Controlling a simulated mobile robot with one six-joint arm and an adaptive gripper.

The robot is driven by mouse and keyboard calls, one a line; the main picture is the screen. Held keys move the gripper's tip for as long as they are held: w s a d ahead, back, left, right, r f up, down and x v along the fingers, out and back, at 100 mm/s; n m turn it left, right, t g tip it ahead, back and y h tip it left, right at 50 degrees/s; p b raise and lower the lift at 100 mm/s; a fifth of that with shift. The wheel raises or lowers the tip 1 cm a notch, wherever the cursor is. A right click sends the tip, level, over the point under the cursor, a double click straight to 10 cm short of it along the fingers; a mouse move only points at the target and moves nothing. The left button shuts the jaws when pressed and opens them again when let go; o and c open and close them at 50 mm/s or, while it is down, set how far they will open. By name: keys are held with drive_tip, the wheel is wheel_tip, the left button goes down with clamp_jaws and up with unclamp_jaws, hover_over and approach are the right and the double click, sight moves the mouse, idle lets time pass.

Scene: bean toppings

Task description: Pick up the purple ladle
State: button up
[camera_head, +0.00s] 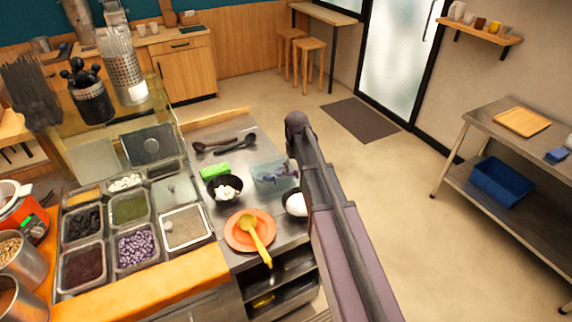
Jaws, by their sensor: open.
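No ladle that is plainly purple stands out. A clear bluish container (262,181) on the steel counter has purple pieces in it, too small to tell what they are. Two dark ladles (236,146) lie side by side at the counter's back. A yellow ladle (257,238) rests across an orange plate (234,241) near the front, its handle pointing toward the counter's front edge. My arm reaches up from the bottom right, over the counter's right side. My gripper cannot be made out; my arm covers that area.
A black bowl (215,192) with white contents sits left of the clear container, by a green block (214,171). Another bowl (296,205) is partly behind my arm. Topping pans, one with purple beans (137,247), fill the left. Open floor (450,240) lies to the right.

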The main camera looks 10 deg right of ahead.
sight(291, 175)
drive_tip(key=w+r+p, duration=0.2)
drive_tip(key=w+r, duration=0.1)
drive_tip(key=w, duration=0.3)
drive_tip(key=shift+w+r+n, duration=0.3)
drive_tip(key=shift+w+r, duration=0.05)
drive_tip(key=shift+f, duration=0.1)
wheel_tip(291, 175, down, 8)
drive_tip(key=b, duration=0.8)
drive_tip(key=shift+f, duration=0.25)
drive_tip(key=shift+f, duration=0.1)
drive_tip(key=shift+f+b, duration=2.5)
drive_tip(key=shift+b, duration=0.25)
clamp_jaws()
